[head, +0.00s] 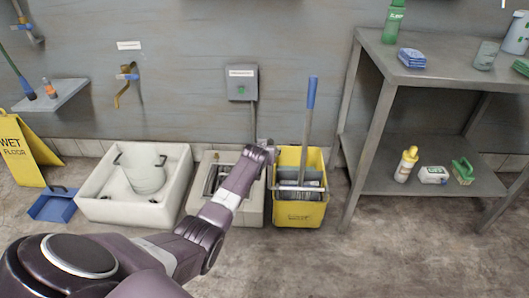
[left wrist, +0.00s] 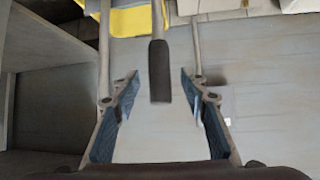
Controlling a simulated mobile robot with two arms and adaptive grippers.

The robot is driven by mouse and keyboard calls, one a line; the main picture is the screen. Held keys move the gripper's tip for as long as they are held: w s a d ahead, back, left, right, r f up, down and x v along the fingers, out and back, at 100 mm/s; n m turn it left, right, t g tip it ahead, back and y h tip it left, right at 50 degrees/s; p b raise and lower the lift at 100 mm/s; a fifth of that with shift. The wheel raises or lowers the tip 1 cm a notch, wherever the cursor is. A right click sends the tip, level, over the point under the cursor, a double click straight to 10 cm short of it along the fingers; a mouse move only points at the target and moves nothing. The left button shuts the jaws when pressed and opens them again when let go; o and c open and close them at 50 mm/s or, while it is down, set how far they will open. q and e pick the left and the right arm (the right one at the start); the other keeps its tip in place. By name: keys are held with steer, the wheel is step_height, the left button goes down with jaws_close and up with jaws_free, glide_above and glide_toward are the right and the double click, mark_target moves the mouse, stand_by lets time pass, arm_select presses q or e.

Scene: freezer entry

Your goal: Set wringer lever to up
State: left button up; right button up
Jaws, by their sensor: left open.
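The yellow mop bucket (head: 300,205) stands on the floor against the wall, with a grey wringer (head: 300,180) in its top. In the left wrist view, a grey rod with a dark grip, the wringer lever (left wrist: 159,72), reaches in from the yellow bucket (left wrist: 140,20). My left gripper (head: 268,147) is above the bucket's left edge. In the left wrist view the left gripper (left wrist: 160,90) is open, with the grip's end between its fingers, apart from both pads. In the head view I cannot make out the lever near my gripper. My right gripper is not in view.
A blue-topped mop handle (head: 309,105) stands upright in the bucket. A grey shelf unit (head: 357,120) is close on the right. A floor basin (head: 255,205) lies under my forearm, and a white sink (head: 130,212) is farther left. A grey box (head: 242,82) hangs on the wall.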

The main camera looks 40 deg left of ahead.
arm_select(q)
steer(key=v, duration=0.9)
steer(key=shift+s+r, duration=0.2)
steer(key=shift+r, duration=0.05)
steer(key=shift+d, duration=0.1)
stand_by(0.3)
